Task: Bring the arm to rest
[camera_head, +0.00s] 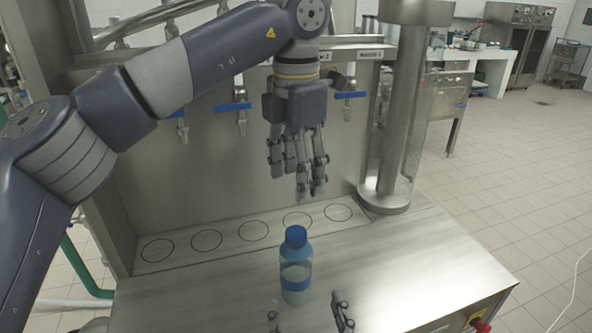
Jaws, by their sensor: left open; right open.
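My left arm comes in from the left, and its gripper (297,172) hangs fingers down in front of the steel back panel, open and empty. It is above the row of marked circles and behind the bottle in the picture. My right gripper (310,318) shows only as fingertips at the bottom edge, spread apart and open. A clear bottle with a blue cap and blue band (296,266) stands upright on the steel counter (210,295), just beyond the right fingertips. I see no contact between it and either gripper.
Several taps with blue handles (233,107) line the back panel. A clear cylinder with a metal base (385,195) stands at the right of the circles. A red button (480,325) is at the counter's front right. The counter right of the bottle is clear.

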